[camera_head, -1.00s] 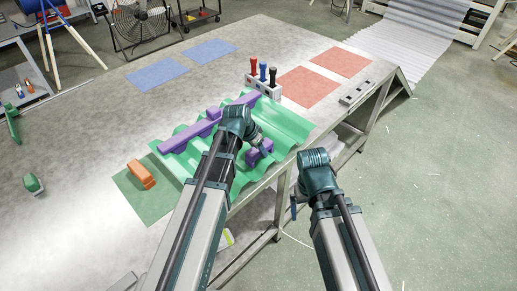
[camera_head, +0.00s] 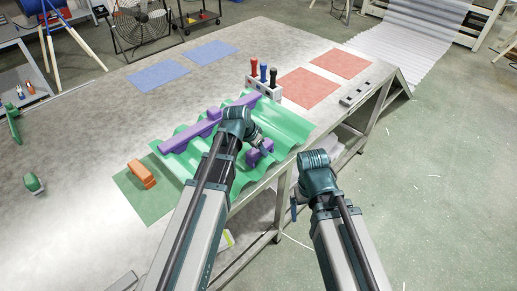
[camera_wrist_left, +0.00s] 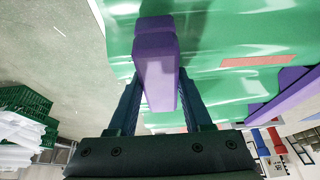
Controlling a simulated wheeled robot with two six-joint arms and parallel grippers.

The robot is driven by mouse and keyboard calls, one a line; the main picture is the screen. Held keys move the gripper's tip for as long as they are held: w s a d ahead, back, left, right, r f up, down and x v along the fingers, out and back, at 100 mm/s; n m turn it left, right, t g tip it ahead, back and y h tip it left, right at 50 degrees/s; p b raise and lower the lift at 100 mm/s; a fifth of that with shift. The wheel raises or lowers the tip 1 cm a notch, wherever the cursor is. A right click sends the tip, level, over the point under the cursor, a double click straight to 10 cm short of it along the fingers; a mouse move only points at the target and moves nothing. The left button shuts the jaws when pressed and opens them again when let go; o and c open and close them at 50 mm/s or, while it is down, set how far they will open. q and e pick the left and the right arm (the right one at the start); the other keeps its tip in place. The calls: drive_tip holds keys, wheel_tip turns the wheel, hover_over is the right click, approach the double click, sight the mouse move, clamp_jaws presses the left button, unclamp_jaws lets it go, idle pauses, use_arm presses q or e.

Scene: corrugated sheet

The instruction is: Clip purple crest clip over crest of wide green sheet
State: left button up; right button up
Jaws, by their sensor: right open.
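The wide green sheet (camera_head: 285,124) lies corrugated on the table, near the front edge. The purple crest clip (camera_head: 258,155) is at the sheet's right front part. It also shows in the left wrist view (camera_wrist_left: 155,65), against the green surface. My left gripper (camera_head: 262,147) is over the sheet, its fingers on both sides of the clip; it appears shut on it. Whether the clip sits fully over the crest cannot be told. My right gripper (camera_head: 294,208) hangs off the table's front edge, open and away from the sheet.
A long purple bar (camera_head: 185,139) lies across the sheet, with a purple block (camera_head: 213,114) at it. An orange block (camera_head: 141,174) rests on a green mat (camera_head: 148,204). A rack with red, blue and black handles (camera_head: 263,84) stands behind the sheet. Blue mats (camera_head: 158,75) lie farther back.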

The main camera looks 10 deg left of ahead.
use_arm(q)
drive_tip(key=shift+s+r+g+p, duration=0.15)
drive_tip(key=shift+s+g+p, duration=0.25)
drive_tip(key=shift+p, duration=0.4)
drive_tip(key=p+v, duration=1.2)
drive_tip(key=v, duration=0.1)
drive_tip(key=shift+s+a+t, duration=0.15)
drive_tip(key=shift+t, duration=0.15)
use_arm(e)
wheel_tip(320, 180, up, 13)
drive_tip(key=shift+w+f, duration=0.15)
drive_tip(key=shift+w, duration=0.2)
drive_tip(key=shift+f, duration=0.2)
use_arm(q)
drive_tip(key=b+x, duration=1.2)
drive_tip(key=x, duration=0.1)
drive_tip(key=shift+f, duration=0.35)
drive_tip(key=shift+b, duration=0.3)
use_arm(e)
wheel_tip(320, 180, down, 12)
use_arm(q)
drive_tip(key=shift+s, duration=0.1)
use_arm(e)
drive_tip(key=shift+s, duration=0.1)
